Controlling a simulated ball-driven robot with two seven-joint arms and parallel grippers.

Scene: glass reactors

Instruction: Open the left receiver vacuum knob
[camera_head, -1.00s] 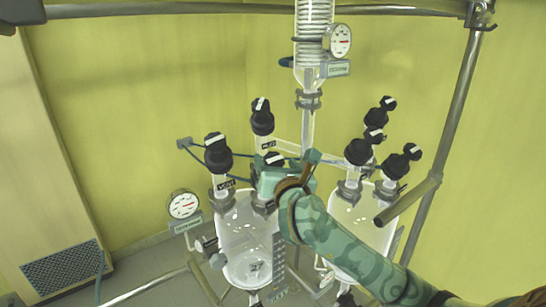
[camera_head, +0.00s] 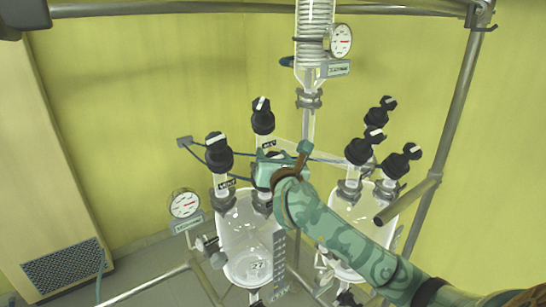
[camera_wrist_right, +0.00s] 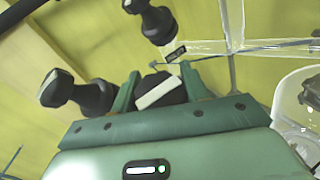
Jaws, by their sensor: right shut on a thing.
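The left glass receiver (camera_head: 247,245) hangs below several black knobs with white marker bars. My right gripper (camera_head: 268,163) is at the front knob of this group, which is hidden behind it in the head view. In the right wrist view my right gripper (camera_wrist_right: 156,95) is shut on this black knob (camera_wrist_right: 158,88), a finger on each side, its white bar slanting between them. The front-left knob (camera_head: 218,152) and the back knob (camera_head: 262,117) stand beside it, untouched. My left gripper is not in view.
The right receiver (camera_head: 362,225) carries several black knobs (camera_head: 360,151) close to my right arm. A round gauge (camera_head: 184,204) sits left of the left receiver, another gauge (camera_head: 341,40) at the column. A metal frame post (camera_head: 450,130) stands at the right.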

